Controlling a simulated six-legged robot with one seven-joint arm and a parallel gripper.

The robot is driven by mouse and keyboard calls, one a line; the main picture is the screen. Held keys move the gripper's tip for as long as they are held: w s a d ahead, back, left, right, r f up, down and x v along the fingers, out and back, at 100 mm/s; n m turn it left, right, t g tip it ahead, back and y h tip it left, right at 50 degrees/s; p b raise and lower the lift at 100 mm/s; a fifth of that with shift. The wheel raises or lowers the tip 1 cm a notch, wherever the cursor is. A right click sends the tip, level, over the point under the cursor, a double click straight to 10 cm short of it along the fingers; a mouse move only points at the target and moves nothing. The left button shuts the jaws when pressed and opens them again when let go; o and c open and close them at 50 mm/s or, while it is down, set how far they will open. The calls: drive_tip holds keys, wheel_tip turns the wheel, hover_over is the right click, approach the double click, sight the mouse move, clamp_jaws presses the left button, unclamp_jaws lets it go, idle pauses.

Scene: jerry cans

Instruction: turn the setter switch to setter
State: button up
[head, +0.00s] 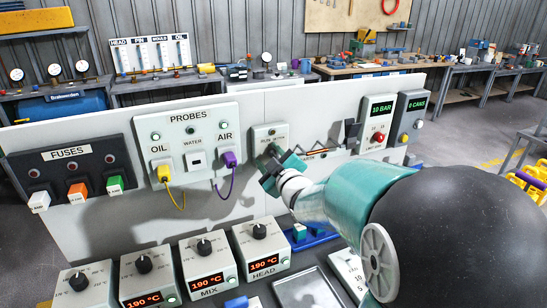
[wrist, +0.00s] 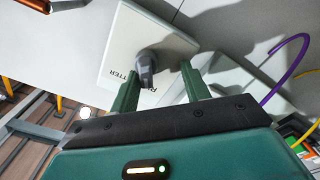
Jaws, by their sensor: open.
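The setter switch is a light grey plate (head: 262,132) on the white panel, lettered RUN and SETTER. It also shows in the wrist view as a pale box (wrist: 128,45) with a dark grey knob (wrist: 146,67). The knob is nearer the left finger. I cannot tell whether either finger touches it.
The probes box (head: 189,137) with yellow and purple (head: 229,160) plugs and cables is left of the switch. A 10 BAR box (head: 378,122) and a counter box (head: 408,117) are to the right. Several temperature dial boxes (head: 203,267) stand below, by a grey tray (head: 300,292).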

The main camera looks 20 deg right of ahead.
drive_tip(key=shift+d+f, duration=0.15)
drive_tip(key=shift+d, duration=0.5)
drive_tip(key=shift+d+f, duration=0.15)
drive_tip(key=shift+d, duration=0.45)
drive_tip(key=shift+a, duration=0.4)
drive_tip(key=shift+c, duration=1.4)
drive_tip(key=shift+a+r, duration=0.1)
drive_tip(key=shift+a, duration=0.2)
drive_tip(key=c, duration=0.4)
drive_tip(key=shift+s+d, duration=0.1)
drive_tip(key=shift+d, duration=0.4)
drive_tip(key=c, duration=0.3)
drive_tip(key=shift+a, duration=0.1)
drive_tip(key=shift+f, duration=0.2)
drive_tip(key=shift+h, duration=0.4)
